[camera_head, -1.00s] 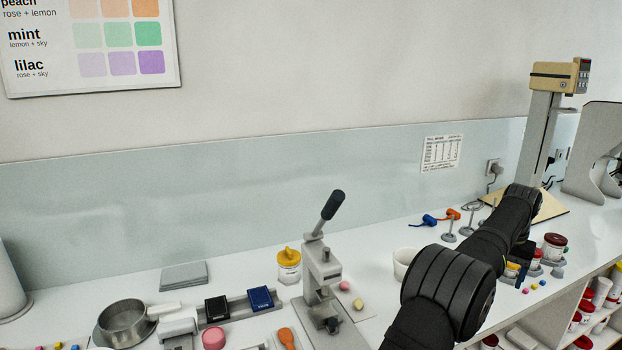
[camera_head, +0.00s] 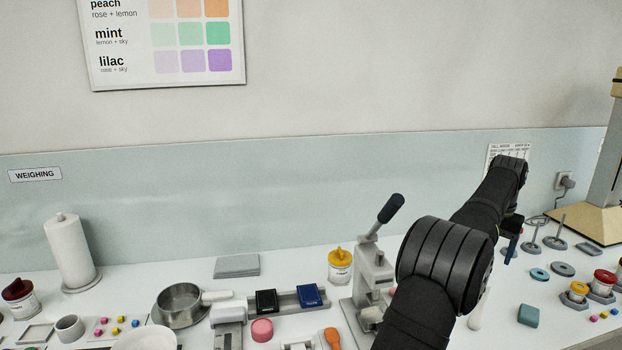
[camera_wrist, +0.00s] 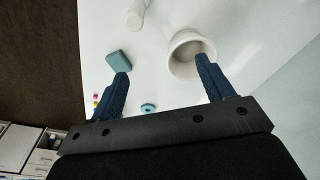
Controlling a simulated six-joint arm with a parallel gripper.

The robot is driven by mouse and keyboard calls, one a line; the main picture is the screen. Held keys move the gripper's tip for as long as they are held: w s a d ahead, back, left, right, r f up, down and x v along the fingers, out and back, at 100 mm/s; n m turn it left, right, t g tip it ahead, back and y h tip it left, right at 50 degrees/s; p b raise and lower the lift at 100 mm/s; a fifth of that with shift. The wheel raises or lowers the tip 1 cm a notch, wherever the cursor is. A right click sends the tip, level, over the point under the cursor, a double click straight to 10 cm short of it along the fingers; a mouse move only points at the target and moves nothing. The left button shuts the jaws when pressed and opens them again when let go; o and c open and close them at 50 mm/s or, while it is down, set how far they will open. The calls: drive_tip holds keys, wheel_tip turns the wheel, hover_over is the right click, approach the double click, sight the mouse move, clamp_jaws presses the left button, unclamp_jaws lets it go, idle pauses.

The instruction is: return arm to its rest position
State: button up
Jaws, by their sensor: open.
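My arm reaches from the bottom of the head view up and to the right over the white bench (camera_head: 500,335). My gripper (camera_head: 510,248) hangs pointing down at its far end, partly hidden by the wrist. In the wrist view my gripper (camera_wrist: 162,68) shows two blue fingers wide apart with nothing held between them. A white bowl (camera_wrist: 176,68) lies below, partly covered by the right finger. A teal block (camera_wrist: 118,61) is just beyond the left fingertip. A teal ring (camera_wrist: 148,107) lies on the bench between the fingers in the picture.
A lever press (camera_head: 376,265) stands left of my forearm. A yellow-topped jar (camera_head: 340,266), a metal pan (camera_head: 180,303) and a paper towel roll (camera_head: 70,252) are further left. Thin metal posts (camera_head: 556,235) and small jars (camera_head: 603,283) stand right of my gripper. Air above the bench looks free.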

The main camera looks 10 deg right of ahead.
drive_tip(key=w+a+r+n, duration=0.1)
drive_tip(key=w+a+r, duration=0.2)
drive_tip(key=w+a, duration=0.55)
drive_tip(key=w+a+r+n, duration=0.1)
drive_tip(key=w+a+r, duration=0.3)
drive_tip(key=a, duration=0.8)
drive_tip(key=w+a+f+n, duration=0.1)
drive_tip(key=w+a+n, duration=0.1)
drive_tip(key=w+a, duration=0.2)
drive_tip(key=w+a+f+n, duration=0.1)
drive_tip(key=w+a, duration=0.3)
drive_tip(key=a, duration=0.7)
drive_tip(key=w+a+f+n, duration=0.1)
drive_tip(key=w+a+n, duration=0.2)
drive_tip(key=a, duration=0.5)
drive_tip(key=shift+w+y, duration=0.3)
drive_tip(key=shift+w, duration=0.45)
drive_tip(key=s+d+r+m, duration=0.1)
drive_tip(key=s+d, duration=0.3)
drive_tip(key=d, duration=0.5)
drive_tip(key=s+d+r+m, duration=0.1)
drive_tip(key=s+d+m, duration=0.2)
drive_tip(key=d, duration=0.7)
drive_tip(key=shift+s+m, duration=0.4)
drive_tip(key=shift+s, duration=0.75)
